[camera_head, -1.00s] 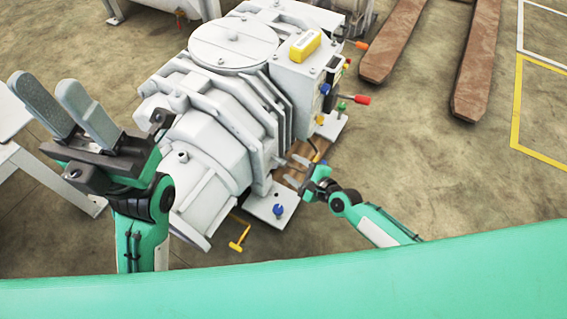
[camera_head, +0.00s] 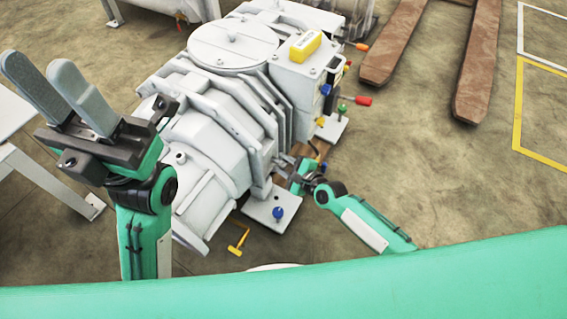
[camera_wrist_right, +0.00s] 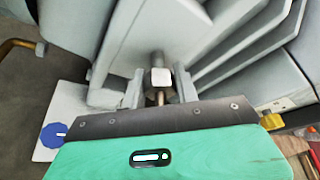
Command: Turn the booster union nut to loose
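The grey vacuum pump (camera_head: 215,125) stands in the middle of the head view. In the right wrist view, a small metal nut-like fitting (camera_wrist_right: 160,78) on a short stem shows against the pump's side; I take it as the booster union nut. My right gripper (camera_wrist_right: 160,90) is open, with one finger on each side of the fitting and a visible gap to it. In the head view, the right gripper (camera_head: 282,163) is at the pump's lower right side, where the nut cannot be made out. My left gripper (camera_head: 38,68) is open, empty and raised left of the pump.
A base plate with a blue knob (camera_head: 278,213) lies just below the right gripper. A yellow T-handle (camera_head: 238,243) is near the floor. A red-tipped lever (camera_head: 362,101) sticks out at right. Brown forks (camera_head: 480,60) lie at upper right; the floor between is open.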

